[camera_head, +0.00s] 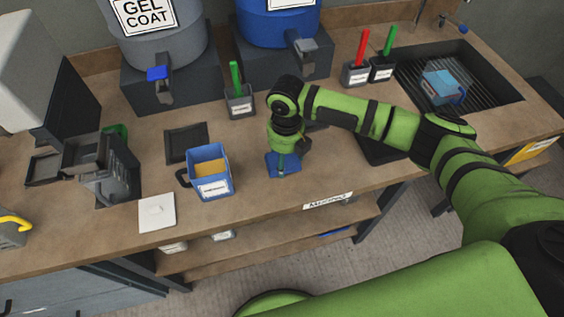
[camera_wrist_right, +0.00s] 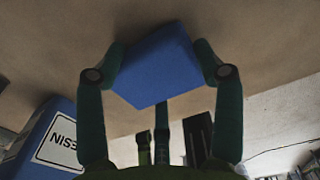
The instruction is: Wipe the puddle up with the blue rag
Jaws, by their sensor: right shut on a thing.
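The blue rag (camera_head: 284,168) is at the worktop near its front edge, right of a blue jug. It also shows as a folded blue block in the right wrist view (camera_wrist_right: 158,68). My right gripper (camera_head: 288,150) points down at it, and its two fingers (camera_wrist_right: 158,62) are shut on the rag's sides. I cannot tell whether the rag touches the worktop. I see no puddle; the rag or my arm may hide it. My left gripper is not in view.
The labelled blue jug (camera_head: 210,188) with yellow contents stands left of the rag. A white tile (camera_head: 157,212) lies farther left. A grey cup (camera_head: 239,105) with a green-handled tool stands behind. A sink (camera_head: 490,88) holding a blue container (camera_head: 440,86) is at the right.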

